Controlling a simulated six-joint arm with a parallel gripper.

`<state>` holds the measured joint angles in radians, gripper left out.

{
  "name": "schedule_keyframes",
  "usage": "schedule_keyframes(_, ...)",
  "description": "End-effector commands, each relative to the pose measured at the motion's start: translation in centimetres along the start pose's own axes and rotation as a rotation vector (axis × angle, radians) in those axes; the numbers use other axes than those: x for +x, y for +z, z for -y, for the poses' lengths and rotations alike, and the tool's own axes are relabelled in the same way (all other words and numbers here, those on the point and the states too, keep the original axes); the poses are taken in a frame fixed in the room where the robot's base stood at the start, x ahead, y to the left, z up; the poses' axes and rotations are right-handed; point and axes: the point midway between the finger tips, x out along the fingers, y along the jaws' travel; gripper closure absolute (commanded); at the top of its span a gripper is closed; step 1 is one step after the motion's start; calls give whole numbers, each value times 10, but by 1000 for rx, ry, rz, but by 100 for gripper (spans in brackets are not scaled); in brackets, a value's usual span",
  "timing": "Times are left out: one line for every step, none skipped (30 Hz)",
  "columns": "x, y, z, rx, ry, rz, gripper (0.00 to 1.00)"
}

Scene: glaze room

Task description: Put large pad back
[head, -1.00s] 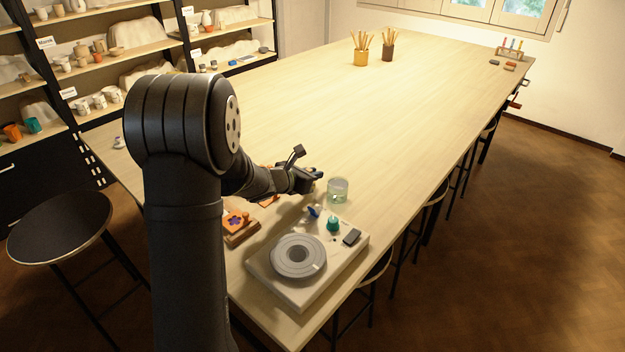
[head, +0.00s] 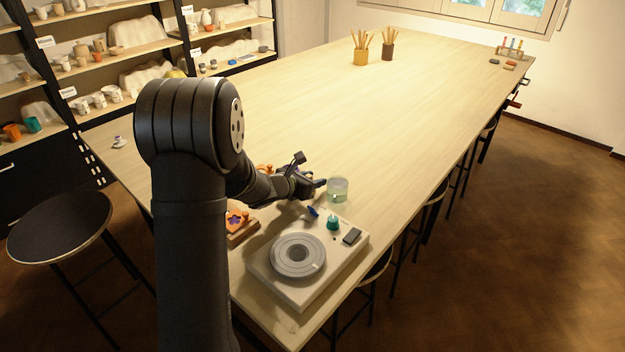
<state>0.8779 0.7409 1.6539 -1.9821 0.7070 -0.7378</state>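My gripper (head: 316,186) is over the near part of the table, just left of the glass jar. It is small and dark here, and I cannot tell whether its fingers are open or shut or hold anything. An orange piece with a purple flower shape (head: 236,219) sits on a wooden block (head: 243,236) left of the turntable unit; an orange knob stands at its right. Another orange piece (head: 264,168) shows partly behind my arm. I cannot tell which thing is the large pad.
A white unit with a grey round turntable (head: 298,257) stands at the near edge. On it are a teal knob (head: 333,223), a small blue thing (head: 313,211) and a dark block (head: 352,236). A glass jar (head: 338,189) stands behind. The table's middle is clear.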

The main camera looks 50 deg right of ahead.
Motion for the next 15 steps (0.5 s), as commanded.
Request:
schedule_keyframes(-2, 3, 0, 2, 1, 1, 63)
schedule_keyframes(-5, 2, -1, 1, 1, 1, 63)
schedule_keyframes(-10, 2, -1, 1, 2, 1, 63)
schedule_keyframes(-14, 2, -1, 1, 3, 0, 63)
schedule_keyframes(-20, 2, -1, 1, 3, 0, 63)
schedule_keyframes(-27, 3, -1, 1, 3, 1, 63)
schedule_keyframes(-34, 2, -1, 0, 3, 1, 63)
schedule_keyframes(-41, 3, -2, 1, 4, 2, 63)
schedule_keyframes(-49, 3, -2, 1, 4, 1, 63)
schedule_keyframes(-56, 3, -1, 1, 4, 1, 63)
schedule_keyframes(-63, 3, -2, 1, 5, 2, 63)
schedule_keyframes(-71, 2, -1, 1, 4, 2, 63)
schedule_keyframes(-77, 3, -2, 1, 3, 2, 63)
schedule_keyframes(-83, 2, -2, 0, 4, 2, 63)
schedule_keyframes(-90, 2, -1, 0, 4, 1, 63)
